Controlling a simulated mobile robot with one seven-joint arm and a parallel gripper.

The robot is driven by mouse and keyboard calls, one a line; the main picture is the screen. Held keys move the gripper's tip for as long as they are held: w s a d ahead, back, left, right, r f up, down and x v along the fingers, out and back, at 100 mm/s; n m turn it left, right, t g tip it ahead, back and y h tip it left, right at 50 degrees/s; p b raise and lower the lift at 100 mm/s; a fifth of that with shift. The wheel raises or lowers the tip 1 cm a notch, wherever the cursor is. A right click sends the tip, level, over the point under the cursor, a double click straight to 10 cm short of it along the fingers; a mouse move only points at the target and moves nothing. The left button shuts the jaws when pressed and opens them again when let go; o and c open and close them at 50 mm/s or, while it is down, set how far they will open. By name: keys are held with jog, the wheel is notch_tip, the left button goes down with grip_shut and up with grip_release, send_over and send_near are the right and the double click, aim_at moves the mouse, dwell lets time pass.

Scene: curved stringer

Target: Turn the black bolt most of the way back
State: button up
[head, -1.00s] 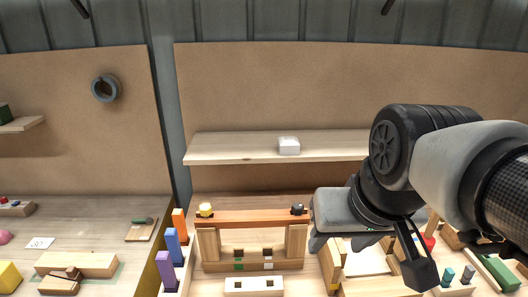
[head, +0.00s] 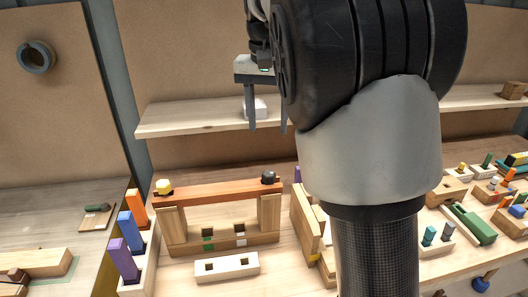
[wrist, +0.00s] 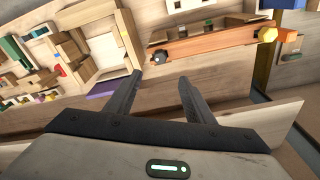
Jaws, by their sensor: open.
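The black bolt (head: 268,177) sits at the right end of a reddish-brown beam (head: 215,194). A yellow bolt (head: 164,187) sits at the beam's left end. The beam rests across two wooden uprights. My gripper (head: 268,129) is open and empty, fingers pointing down, above the black bolt in the head view and apart from it. In the wrist view the black bolt (wrist: 160,57) shows just beyond and between my fingertips (wrist: 160,77). The yellow bolt (wrist: 268,34) is at the far right there.
A wooden shelf (head: 180,120) with a white block (head: 256,107) stands behind my gripper. Orange, blue and purple (head: 123,258) blocks stand left of the beam. A white block with holes (head: 226,267) lies in front. Wooden boxes and several small parts crowd the right.

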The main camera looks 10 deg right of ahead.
aim_at(269, 173)
jog(key=f, duration=0.5)
jog(key=w+f+b, duration=0.1)
jog(key=f, duration=0.9)
jog(key=shift+w+d+f, duration=0.25)
jog(key=shift+w+d, duration=0.1)
jog(key=shift+w, duration=0.05)
jog(key=shift+c, duration=0.3)
grip_shut()
jog(key=n+b, duration=0.1)
jog(key=n, duration=0.4)
jog(key=shift+d+r+y, duration=0.1)
jog(key=shift+r+y, duration=0.05)
jog(key=shift+y, duration=0.25)
jog(key=n, duration=0.3)
